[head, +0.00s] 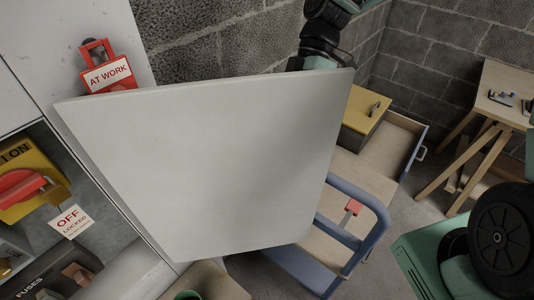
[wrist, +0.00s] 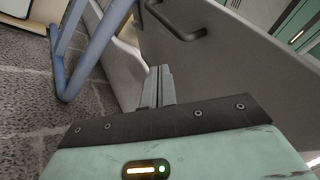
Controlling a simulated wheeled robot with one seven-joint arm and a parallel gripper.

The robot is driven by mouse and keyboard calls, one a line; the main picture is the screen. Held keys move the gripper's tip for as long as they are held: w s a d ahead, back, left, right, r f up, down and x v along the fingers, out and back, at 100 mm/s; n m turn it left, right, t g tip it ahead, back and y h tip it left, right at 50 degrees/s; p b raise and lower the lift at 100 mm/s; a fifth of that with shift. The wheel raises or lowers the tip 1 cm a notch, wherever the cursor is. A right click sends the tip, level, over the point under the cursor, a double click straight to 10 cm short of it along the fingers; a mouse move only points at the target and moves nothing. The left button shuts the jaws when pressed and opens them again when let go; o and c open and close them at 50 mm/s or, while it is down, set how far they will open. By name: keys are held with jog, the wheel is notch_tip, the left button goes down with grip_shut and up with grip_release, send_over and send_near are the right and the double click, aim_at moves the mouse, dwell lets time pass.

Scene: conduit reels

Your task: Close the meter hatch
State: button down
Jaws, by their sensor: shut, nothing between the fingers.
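The meter hatch (head: 215,165) is a large pale grey panel. It stands open, swung out from the cabinet at the left of the head view. In the wrist view a grey panel (wrist: 235,70), which looks like the hatch's outer face, carries a dark bar handle (wrist: 175,22). My gripper (wrist: 158,75) is shut and empty, with its fingertips close to this panel below the handle. I cannot tell whether they touch it. In the head view the hatch hides my gripper; part of my arm shows above its top right edge.
The open cabinet holds a yellow switch with a red handle (head: 20,187), an "OFF LOCKED" tag (head: 69,221) and fuses (head: 77,274). A red "AT WORK" tag (head: 108,74) hangs above. A blue-framed cart (head: 378,222) stands behind the hatch. A wooden workbench (head: 500,85) is at right.

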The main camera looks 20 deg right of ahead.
aim_at(286, 168)
jog(key=s+a+f+p, duration=0.1)
jog(key=s+f, duration=0.1)
jog(key=s+a+f+p, duration=0.1)
jog(key=s+a+f, duration=0.1)
jog(key=s+f, duration=0.1)
jog(key=s+a+f+p, duration=0.1)
jog(key=s+f+p, duration=0.1)
jog(key=s+f, duration=0.1)
jog(key=shift+s+a, duration=0.1)
jog(key=shift+a, duration=0.2)
dwell(0.4)
